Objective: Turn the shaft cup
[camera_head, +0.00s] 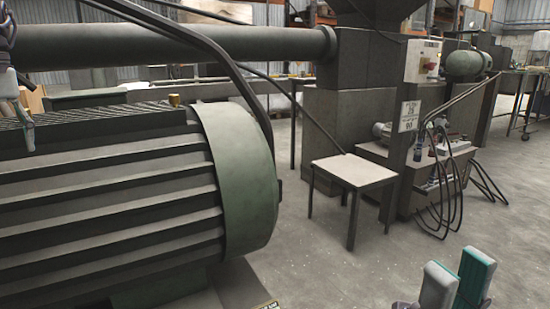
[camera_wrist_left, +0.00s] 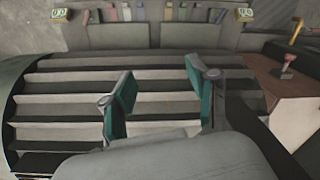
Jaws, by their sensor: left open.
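I cannot make out a shaft cup for certain in either view. A large grey-green motor (camera_head: 110,190) with ribbed sides and a rounded end cover (camera_head: 240,180) fills the left of the head view. Its ribs (camera_wrist_left: 60,95) also seem to show behind the fingers in the left wrist view. My left gripper (camera_wrist_left: 160,98) is open, with teal pads facing each other and nothing between them. In the head view, only part of it shows at the left edge. My right gripper (camera_head: 456,275) is at the bottom right, with its fingers apart and empty, well away from the motor.
A small table (camera_head: 353,170) stands mid-floor with a bare top. A dark machine (camera_head: 340,110) with a control box (camera_head: 422,62) and loose hoses stands behind. A thick pipe (camera_head: 170,45) and dark cables cross above the motor. Floor between motor and table is clear.

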